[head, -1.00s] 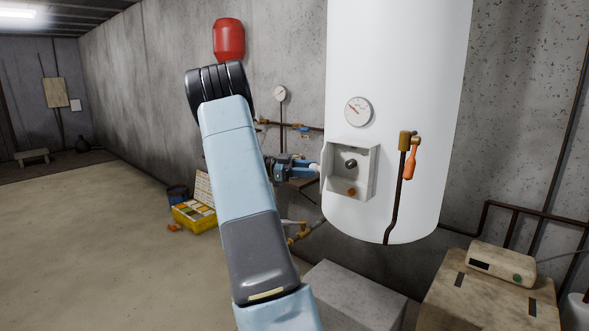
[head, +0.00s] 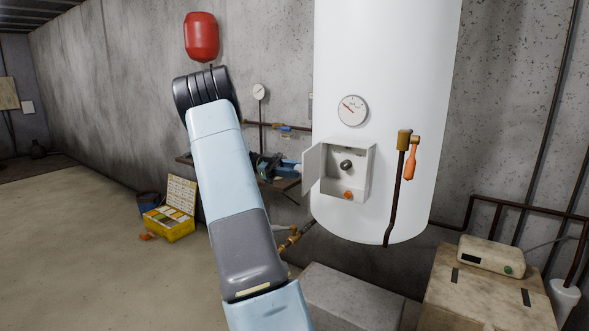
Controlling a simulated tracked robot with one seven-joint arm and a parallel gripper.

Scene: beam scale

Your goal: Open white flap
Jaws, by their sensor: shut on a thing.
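The white flap (head: 312,168) stands swung out to the left of a white box on the tank, hinged on the box's left edge. The box (head: 359,172) is open at the front and shows a black knob (head: 346,165) and an orange knob (head: 348,195). My gripper (head: 298,168) is at the flap's free left edge, shut on it. The fingertips are small and partly hidden at the flap.
The white tank (head: 390,60) carries a gauge and a brown pipe with an orange-handled valve (head: 410,162) right of the box. A grey block (head: 350,297) and a tan box (head: 480,295) stand below. A yellow organizer (head: 170,225) lies on open floor at left.

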